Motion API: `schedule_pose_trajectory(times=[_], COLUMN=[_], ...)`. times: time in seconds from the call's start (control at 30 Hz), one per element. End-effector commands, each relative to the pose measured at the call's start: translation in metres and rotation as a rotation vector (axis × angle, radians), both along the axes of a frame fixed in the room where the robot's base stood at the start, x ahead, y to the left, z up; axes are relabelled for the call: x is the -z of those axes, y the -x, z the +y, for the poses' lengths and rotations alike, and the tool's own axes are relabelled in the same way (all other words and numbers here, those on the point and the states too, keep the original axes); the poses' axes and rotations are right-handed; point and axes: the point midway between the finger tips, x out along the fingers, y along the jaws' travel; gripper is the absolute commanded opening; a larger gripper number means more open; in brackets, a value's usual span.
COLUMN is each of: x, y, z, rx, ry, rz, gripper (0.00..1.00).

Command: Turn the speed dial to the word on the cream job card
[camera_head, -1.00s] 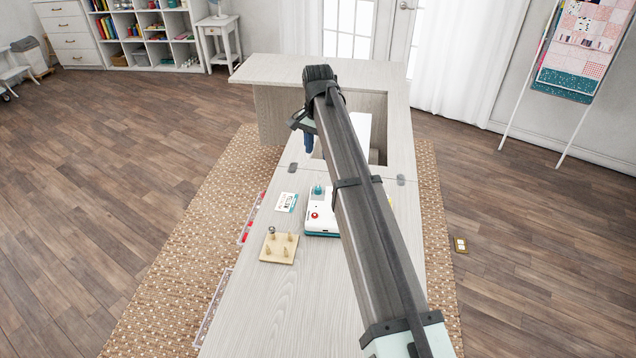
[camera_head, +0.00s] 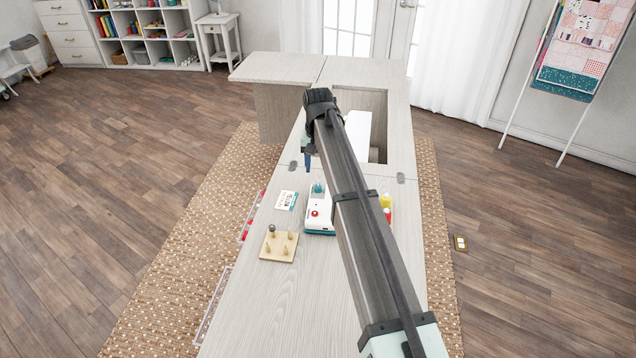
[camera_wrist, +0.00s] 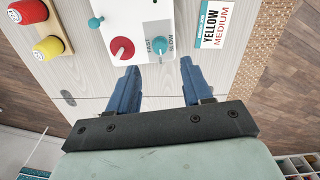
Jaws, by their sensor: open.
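The white control box (camera_head: 319,222) sits on the cabinet top. In the wrist view the box (camera_wrist: 126,14) carries a red knob (camera_wrist: 122,49), a small teal-tipped lever (camera_wrist: 95,22) and a teal dial (camera_wrist: 159,46). The words FAST and SLOW show beside the dial; its exact pointing is too small to tell. The job card (camera_wrist: 213,24), pale with a teal band, reads YELLOW MEDIUM; it also lies left of the box in the head view (camera_head: 286,200). My gripper (camera_wrist: 160,68) is open and empty, its blue fingers apart, above the surface just short of the dial.
A wooden peg board (camera_head: 279,246) lies at the near left. Yellow and red spools (camera_wrist: 48,48) stand on a strip on the box's other side. A recessed opening (camera_head: 377,140) lies in the cabinet top farther back.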

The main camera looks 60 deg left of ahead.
Motion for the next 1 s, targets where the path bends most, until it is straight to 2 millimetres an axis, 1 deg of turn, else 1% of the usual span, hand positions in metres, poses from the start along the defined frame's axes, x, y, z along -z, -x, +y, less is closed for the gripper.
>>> schedule_pose_trajectory(times=[0.03,0.1,0.2,0.3,0.4,0.6,0.9,1.0], x=[0.01,0.022,0.038,0.052,0.061,0.072,0.073,0.073], y=[0.0,0.0,0.0,0.0,0.0,0.0,0.0,0.0], z=[-0.001,-0.001,0.0,0.0,0.0,0.0,0.0,0.0], rx=[0.0,0.0,0.001,0.001,0.001,0.001,0.001,0.001], ry=[0.001,0.001,0.001,0.001,0.0,-0.001,-0.001,-0.001], rz=[0.001,0.001,0.001,0.001,0.0,-0.001,-0.001,-0.001], gripper=[0.5,0.5,0.5,0.5,0.5,0.5,0.5,0.41])
